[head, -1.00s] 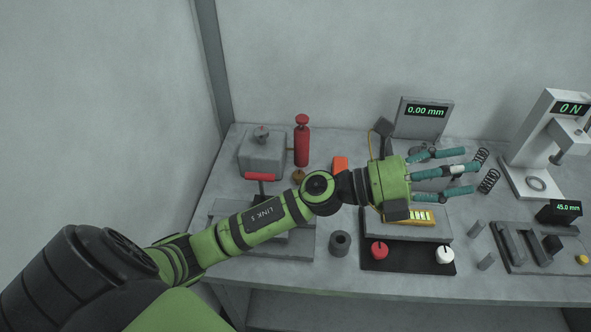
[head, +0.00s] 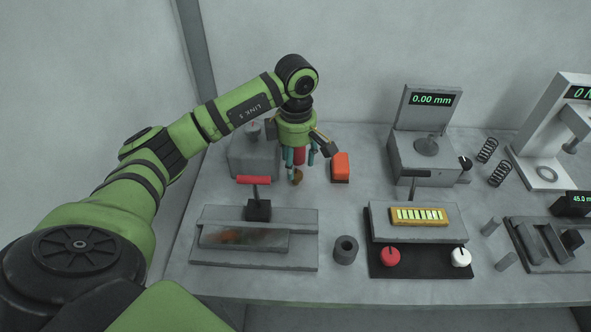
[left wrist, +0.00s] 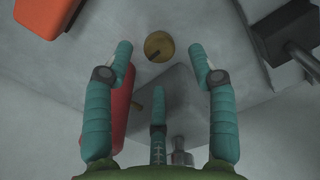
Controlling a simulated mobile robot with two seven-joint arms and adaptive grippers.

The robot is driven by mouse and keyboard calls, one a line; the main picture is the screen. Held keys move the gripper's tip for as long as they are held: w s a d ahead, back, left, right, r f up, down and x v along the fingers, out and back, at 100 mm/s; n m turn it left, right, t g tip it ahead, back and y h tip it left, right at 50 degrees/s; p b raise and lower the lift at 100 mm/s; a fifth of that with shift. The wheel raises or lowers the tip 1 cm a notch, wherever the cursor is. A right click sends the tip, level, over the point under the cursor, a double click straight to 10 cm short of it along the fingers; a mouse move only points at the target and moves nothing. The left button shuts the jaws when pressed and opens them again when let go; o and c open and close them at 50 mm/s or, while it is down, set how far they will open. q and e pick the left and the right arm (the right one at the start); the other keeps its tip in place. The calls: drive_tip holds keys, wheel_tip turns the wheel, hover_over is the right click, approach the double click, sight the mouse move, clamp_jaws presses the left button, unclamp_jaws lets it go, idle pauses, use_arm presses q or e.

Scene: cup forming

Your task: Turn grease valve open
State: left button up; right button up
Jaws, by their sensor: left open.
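A small round brass knob (head: 297,177), which looks like the grease valve, sits low at the back left of the bench. In the left wrist view its brass face (left wrist: 162,42) carries a short dark mark, slanted. My left gripper (head: 300,163) points down just above the knob, its teal fingers spread and empty. In the left wrist view the open fingers (left wrist: 160,65) stand on either side of the knob, apart from it. The red cylinder (head: 299,155) is behind the fingers, mostly hidden; it shows larger in the left wrist view (left wrist: 108,125). My right gripper is not in view.
A grey box (head: 250,160) stands left of the gripper and an orange block (head: 340,167) close on its right. A red-handled fixture (head: 254,181) is in front. A dark ring (head: 345,248) and a gauge stand (head: 425,155) are further right. Bench between is clear.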

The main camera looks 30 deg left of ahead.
sight(296, 174)
use_arm(q)
drive_tip(key=shift+f+p, duration=0.3)
drive_tip(key=shift+f, duration=1.9)
drive_tip(key=c, duration=1.2)
drive_tip(key=shift+o, duration=0.2)
